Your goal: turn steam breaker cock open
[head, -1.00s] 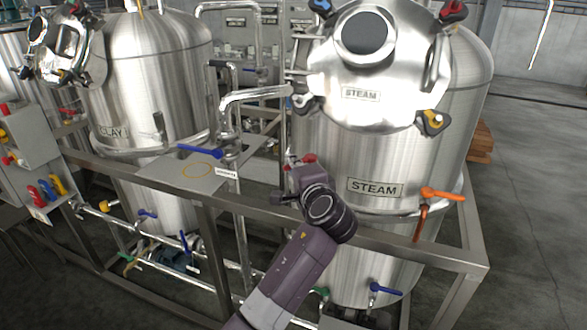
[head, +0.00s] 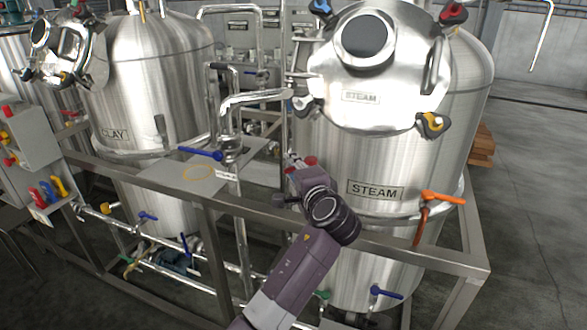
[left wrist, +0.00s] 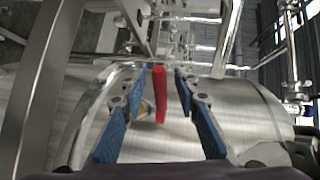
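The steam tank (head: 345,168) is the steel vessel on the right, with STEAM labels on its lid and side. A red cock handle (head: 311,161) shows in the head view beside my left gripper (head: 298,163), partly hidden by it. In the left wrist view, the red handle (left wrist: 159,93) stands upright between the two blue-padded fingers of my left gripper (left wrist: 159,86). The fingers are apart, with a gap on both sides of the handle. The cock's body is hard to make out. My right gripper is not in view.
An orange-handled valve (head: 441,197) is to the right, a blue-handled one (head: 201,153) to the left. Steel pipes (head: 255,97) stand close by on the left.

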